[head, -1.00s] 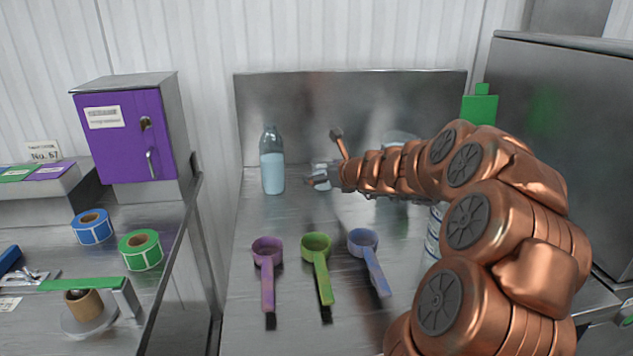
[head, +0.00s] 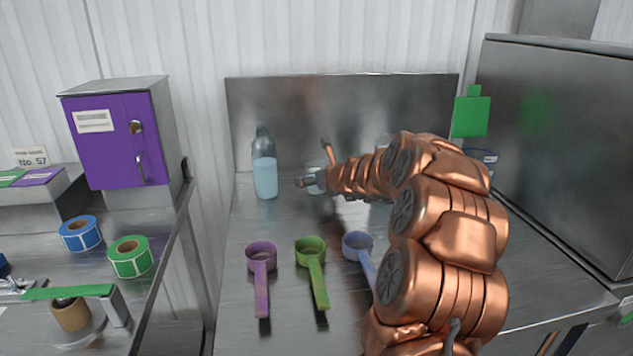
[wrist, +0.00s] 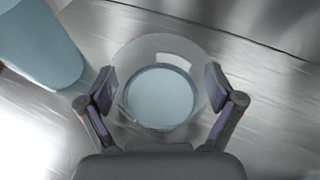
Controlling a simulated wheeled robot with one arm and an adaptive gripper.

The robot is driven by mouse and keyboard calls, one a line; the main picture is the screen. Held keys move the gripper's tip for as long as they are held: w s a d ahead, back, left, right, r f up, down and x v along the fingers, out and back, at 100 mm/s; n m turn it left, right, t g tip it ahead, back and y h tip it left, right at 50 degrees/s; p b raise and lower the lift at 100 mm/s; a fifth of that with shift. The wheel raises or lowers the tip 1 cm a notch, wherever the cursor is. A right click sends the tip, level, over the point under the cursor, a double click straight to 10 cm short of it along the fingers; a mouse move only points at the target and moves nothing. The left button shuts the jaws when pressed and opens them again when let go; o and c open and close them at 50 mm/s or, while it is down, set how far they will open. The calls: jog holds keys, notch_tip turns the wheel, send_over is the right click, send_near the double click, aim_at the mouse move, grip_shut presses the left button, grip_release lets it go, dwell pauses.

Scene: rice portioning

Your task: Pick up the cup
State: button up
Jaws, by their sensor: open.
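A clear cup (wrist: 160,62) is between the two fingers of my gripper (wrist: 160,92) in the wrist view. One finger is on each side of the cup, close to its walls, and I cannot tell whether they touch it. In the head view, the cup (head: 315,183) stands on the steel table, partly hidden by my gripper (head: 308,183). The gripper is open around it.
A bottle of pale blue liquid (head: 265,170) stands just left of the cup and also shows in the wrist view (wrist: 42,45). Purple (head: 261,275), green (head: 312,270) and blue (head: 357,246) scoops lie in front. A steel panel (head: 290,110) stands behind.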

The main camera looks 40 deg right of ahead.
jog(key=shift+w+f, duration=0.1)
jog(key=shift+w, duration=0.2)
jog(key=c, duration=1.3)
